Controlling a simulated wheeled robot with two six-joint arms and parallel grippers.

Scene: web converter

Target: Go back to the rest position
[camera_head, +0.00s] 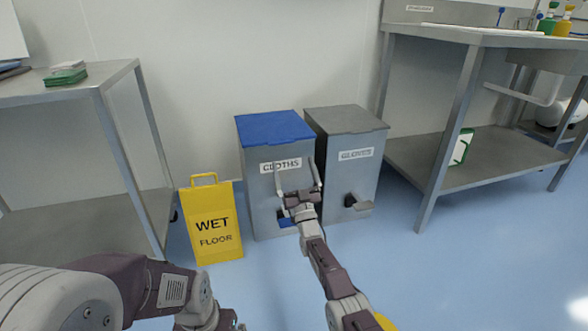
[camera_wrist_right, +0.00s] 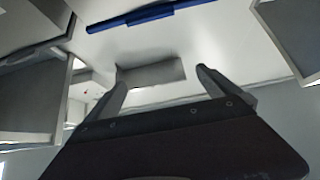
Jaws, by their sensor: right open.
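My right gripper (camera_head: 299,180) is open and empty in the head view. It is in front of the grey bin with the blue lid (camera_head: 276,128), labelled "CLOTHS", and overlaps its front in the picture. Its two fingers also show in the right wrist view (camera_wrist_right: 163,85), apart with nothing between them. My left arm comes in at the lower left of the head view, bent. Its gripper cannot be made out there.
A grey-lidded bin (camera_head: 345,120) stands right of the blue-lidded one. A yellow "WET FLOOR" sign (camera_head: 213,222) stands left of it. Steel tables stand at the left (camera_head: 115,75) and right (camera_head: 485,38). The blue floor (camera_head: 450,270) is clear at the lower right.

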